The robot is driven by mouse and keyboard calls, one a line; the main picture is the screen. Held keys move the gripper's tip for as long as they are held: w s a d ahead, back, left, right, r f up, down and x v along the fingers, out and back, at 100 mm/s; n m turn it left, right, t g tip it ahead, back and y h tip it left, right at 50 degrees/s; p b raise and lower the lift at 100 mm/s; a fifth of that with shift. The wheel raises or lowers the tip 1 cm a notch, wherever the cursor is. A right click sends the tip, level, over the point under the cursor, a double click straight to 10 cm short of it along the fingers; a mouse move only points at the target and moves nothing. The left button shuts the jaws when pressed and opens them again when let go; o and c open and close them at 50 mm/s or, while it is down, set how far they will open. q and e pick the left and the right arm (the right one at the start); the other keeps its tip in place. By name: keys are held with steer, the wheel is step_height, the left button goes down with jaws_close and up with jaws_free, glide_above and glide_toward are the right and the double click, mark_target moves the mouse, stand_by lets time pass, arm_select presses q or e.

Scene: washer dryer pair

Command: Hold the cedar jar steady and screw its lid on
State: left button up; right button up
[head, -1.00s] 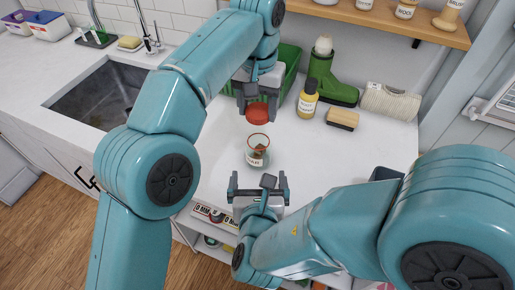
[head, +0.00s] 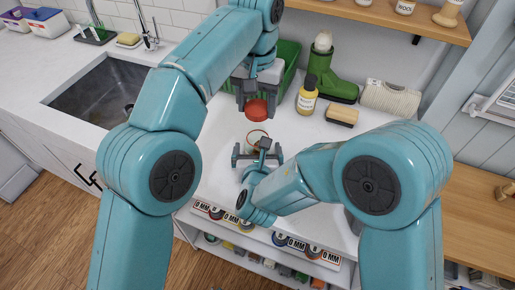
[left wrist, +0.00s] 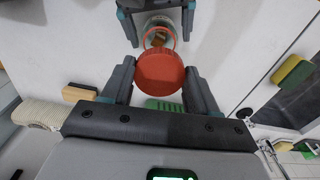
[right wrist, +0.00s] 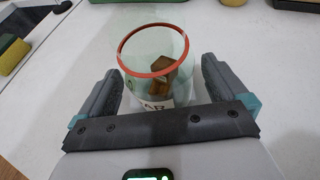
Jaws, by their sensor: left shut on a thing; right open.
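The cedar jar (right wrist: 155,75) is clear glass with a red rim, brown pieces inside and a label partly hidden by my gripper. It stands upright on the white counter; in the head view only its upper part (head: 257,138) shows. My right gripper (head: 258,152) is open with its fingers on either side of the jar; in the right wrist view (right wrist: 152,80) gaps show between fingers and glass. My left gripper (head: 257,98) is shut on the red lid (head: 257,109) and holds it above the jar. The lid (left wrist: 160,72) also shows in the left wrist view.
A green crate (head: 289,65) is behind my left gripper. The sink (head: 100,92) is at left.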

arm_select(q)
steer(key=shift+w+d+f, duration=0.1)
steer(key=shift+w, duration=0.05)
arm_select(e)
steer(key=shift+w+d+f, duration=0.1)
steer(key=shift+w+f, duration=0.1)
steer(key=shift+w, duration=0.15)
arm_select(q)
steer(key=shift+s, duration=0.2)
arm_select(e)
steer(key=shift+s+r, duration=0.15)
steer(key=shift+s, duration=0.05)
arm_select(q)
steer(key=shift+w, duration=0.15)
arm_select(e)
steer(key=shift+w, duration=0.1)
steer(key=c, duration=1.5)
arm_select(q)
glide_above(257, 128)
steer(key=s, duration=0.3)
steer(key=shift+w+f, duration=0.15)
steer(key=shift+f, duration=1.05)
steer(key=shift+w+f, duration=0.1)
steer(key=shift+f, duration=1.1)
steer(key=shift+f, duration=0.9)
steer(key=shift+f, duration=0.6)
